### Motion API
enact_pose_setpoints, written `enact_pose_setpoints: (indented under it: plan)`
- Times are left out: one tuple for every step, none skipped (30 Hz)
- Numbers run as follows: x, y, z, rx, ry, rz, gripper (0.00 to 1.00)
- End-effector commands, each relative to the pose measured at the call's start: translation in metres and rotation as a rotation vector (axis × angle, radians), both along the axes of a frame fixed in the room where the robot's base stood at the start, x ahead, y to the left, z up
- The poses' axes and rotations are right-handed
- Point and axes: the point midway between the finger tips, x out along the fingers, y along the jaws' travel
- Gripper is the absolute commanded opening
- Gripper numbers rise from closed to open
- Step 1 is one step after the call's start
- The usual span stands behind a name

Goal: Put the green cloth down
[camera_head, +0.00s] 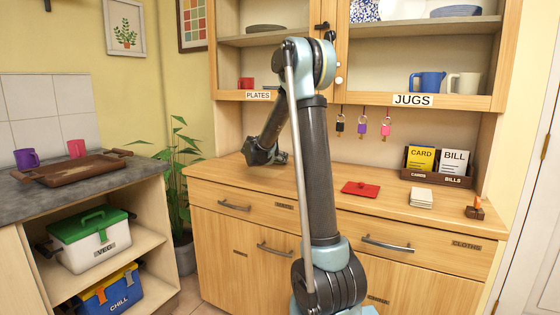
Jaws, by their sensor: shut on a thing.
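My gripper (264,153) shows small and dark at the far end of my arm, low over the left part of the wooden dresser top (228,172). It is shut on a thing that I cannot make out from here. I see no green cloth anywhere in this view; it may be hidden behind my gripper or arm. A flat red piece (361,188), perhaps a folded cloth, lies on the dresser top to the right of my arm.
A stack of pale squares (421,198) and a card-and-bill holder (437,167) stand at the dresser's right. Keys (362,126) hang above. A brown tray (75,171) lies on the left grey counter beside a plant (178,150). The dresser's front left is clear.

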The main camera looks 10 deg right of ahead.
Motion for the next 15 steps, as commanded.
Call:
enact_pose_setpoints:
  plan:
    - [0.0001,-0.0001,-0.0010,0.000,0.000,0.000,0.26]
    - [0.0002,-0.0001,-0.0010,0.000,0.000,0.000,0.26]
    - [0.0001,-0.0002,-0.0008,0.000,0.000,0.000,0.26]
    - [0.0001,-0.0002,-0.0007,0.000,0.000,0.000,0.26]
    - [0.0001,-0.0002,-0.0007,0.000,0.000,0.000,0.26]
    - [0.0001,-0.0004,-0.0008,0.000,0.000,0.000,0.26]
    - [0.0002,-0.0004,-0.0009,0.000,0.000,-0.001,0.26]
    - [0.0002,-0.0005,-0.0014,0.000,0.000,-0.001,0.26]
    - [0.0003,-0.0006,-0.0022,0.000,0.000,-0.001,0.26]
    - [0.0004,-0.0008,-0.0021,0.000,0.000,-0.001,0.50]
    - [0.0003,-0.0009,-0.0021,0.000,0.000,-0.001,0.56]
    - [0.0003,-0.0010,-0.0021,0.000,0.000,-0.001,0.65]
    - [0.0003,-0.0011,-0.0020,0.000,0.000,-0.001,0.65]
    - [0.0003,-0.0012,-0.0020,0.000,0.000,-0.001,0.65]
    - [0.0002,-0.0013,-0.0020,0.000,0.000,-0.001,0.65]
